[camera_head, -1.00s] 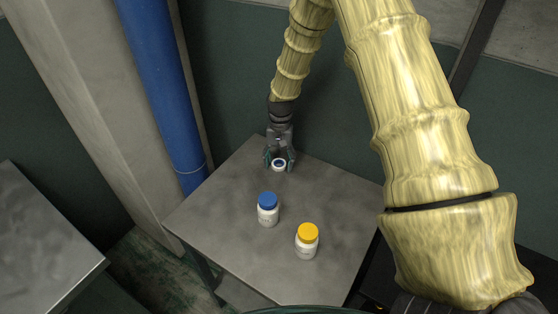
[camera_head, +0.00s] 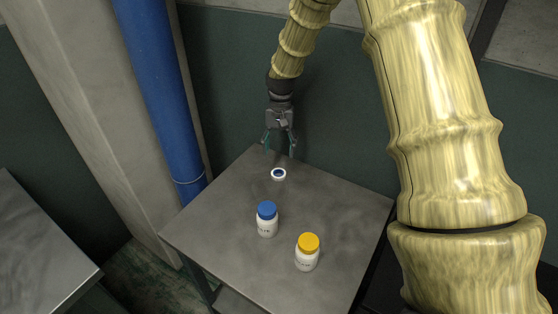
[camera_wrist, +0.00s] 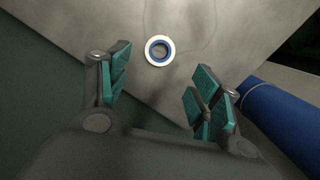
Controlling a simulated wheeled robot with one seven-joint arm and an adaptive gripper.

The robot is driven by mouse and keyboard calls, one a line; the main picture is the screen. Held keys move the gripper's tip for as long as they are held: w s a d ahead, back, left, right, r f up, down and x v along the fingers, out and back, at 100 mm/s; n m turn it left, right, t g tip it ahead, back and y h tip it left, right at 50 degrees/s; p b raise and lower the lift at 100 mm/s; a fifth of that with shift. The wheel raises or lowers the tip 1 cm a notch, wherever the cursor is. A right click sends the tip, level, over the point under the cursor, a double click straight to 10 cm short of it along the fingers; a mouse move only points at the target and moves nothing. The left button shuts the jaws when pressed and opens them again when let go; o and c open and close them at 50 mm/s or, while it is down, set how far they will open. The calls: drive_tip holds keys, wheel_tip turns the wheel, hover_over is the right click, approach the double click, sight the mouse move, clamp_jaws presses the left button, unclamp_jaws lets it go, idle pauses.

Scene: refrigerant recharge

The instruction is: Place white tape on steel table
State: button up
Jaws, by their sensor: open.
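The white tape (camera_head: 278,170) is a small white ring with a blue inner rim. It lies flat on the steel table (camera_head: 225,235), toward the table's back corner. In the wrist view the tape (camera_wrist: 146,50) lies on the bare tabletop, beyond my fingertips. My gripper (camera_head: 280,150) is open and empty, above and behind the tape and apart from it. Its teal finger pads (camera_wrist: 160,90) stand wide apart in the wrist view, with nothing between them.
A white bottle with a blue cap (camera_head: 267,220) and one with a yellow cap (camera_head: 307,253) stand on the table, in front of the tape. A blue pipe (camera_head: 160,90) runs up beside a pillar at the left. Another metal surface (camera_head: 40,245) is at far left.

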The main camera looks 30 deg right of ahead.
drive_tip(key=shift+w+d+r, duration=0.15)
drive_tip(key=shift+r, duration=1.4)
